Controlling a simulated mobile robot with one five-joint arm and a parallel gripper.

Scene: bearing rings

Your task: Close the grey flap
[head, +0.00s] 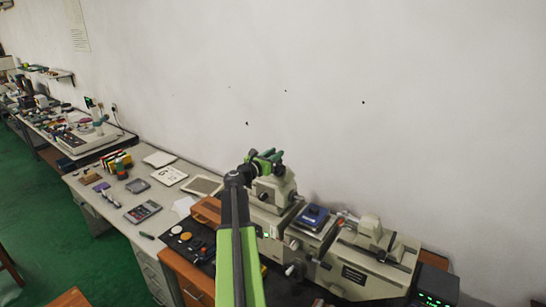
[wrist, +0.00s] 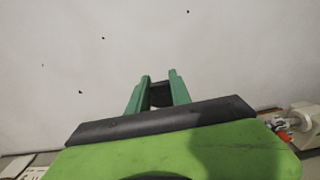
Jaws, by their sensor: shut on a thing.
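My gripper (head: 268,154) is up at the end of my green arm, in front of the white wall and over the top of a beige machine. Its green fingers show in the wrist view (wrist: 159,80), pointing up towards the wall. They are shut on a small dark grey thing (wrist: 160,94) between them, mostly hidden by my own wrist. I cannot tell whether this is the grey flap. I make out no other clear flap in either view.
The beige machine (head: 273,190) stands under my gripper, with a second beige machine (head: 365,262) to its right. A grey desk (head: 120,190) with a calculator (head: 142,211) lies left. The wall space above is clear.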

